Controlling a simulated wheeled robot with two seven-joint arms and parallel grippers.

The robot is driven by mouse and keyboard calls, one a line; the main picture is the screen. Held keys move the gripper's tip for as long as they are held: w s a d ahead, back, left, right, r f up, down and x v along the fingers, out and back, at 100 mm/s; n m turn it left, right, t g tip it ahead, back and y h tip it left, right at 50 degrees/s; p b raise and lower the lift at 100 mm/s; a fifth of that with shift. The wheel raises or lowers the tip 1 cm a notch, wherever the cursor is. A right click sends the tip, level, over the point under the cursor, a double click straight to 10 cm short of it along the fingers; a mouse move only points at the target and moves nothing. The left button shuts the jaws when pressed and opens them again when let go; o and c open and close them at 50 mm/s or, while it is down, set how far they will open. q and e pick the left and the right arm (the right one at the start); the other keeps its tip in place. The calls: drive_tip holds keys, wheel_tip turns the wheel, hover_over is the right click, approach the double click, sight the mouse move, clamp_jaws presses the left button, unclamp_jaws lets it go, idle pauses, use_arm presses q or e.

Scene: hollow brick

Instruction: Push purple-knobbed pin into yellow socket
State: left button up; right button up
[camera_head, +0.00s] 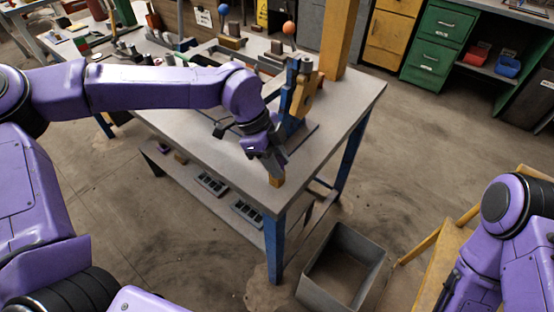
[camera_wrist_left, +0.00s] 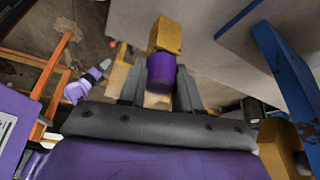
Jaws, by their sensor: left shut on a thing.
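My left gripper (camera_head: 270,164) reaches down at the near corner of the grey workbench. In the left wrist view its two grey fingers (camera_wrist_left: 160,84) are shut on the purple knob (camera_wrist_left: 160,74) of the pin. The yellow socket (camera_wrist_left: 167,35) is a block directly beyond the knob, in line with it; in the head view the yellow socket (camera_head: 276,182) shows just below the fingertips. The pin's shaft is hidden, so I cannot tell how deep it sits. My right arm is at the lower right; its jaws are not clear.
Balls on rods and several blocks stand farther back. An open grey bin (camera_head: 345,262) is on the floor in front. Green drawers (camera_head: 440,45) are at the back right.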

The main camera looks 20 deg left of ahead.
use_arm(q)
drive_tip(key=o, duration=1.1)
drive_tip(key=shift+f, duration=0.15)
drive_tip(key=shift+o, duration=0.2)
drive_tip(key=v, duration=1)
drive_tip(key=shift+r+b, duration=0.25)
drive_tip(key=shift+b, duration=0.15)
drive_tip(key=shift+a, duration=0.1)
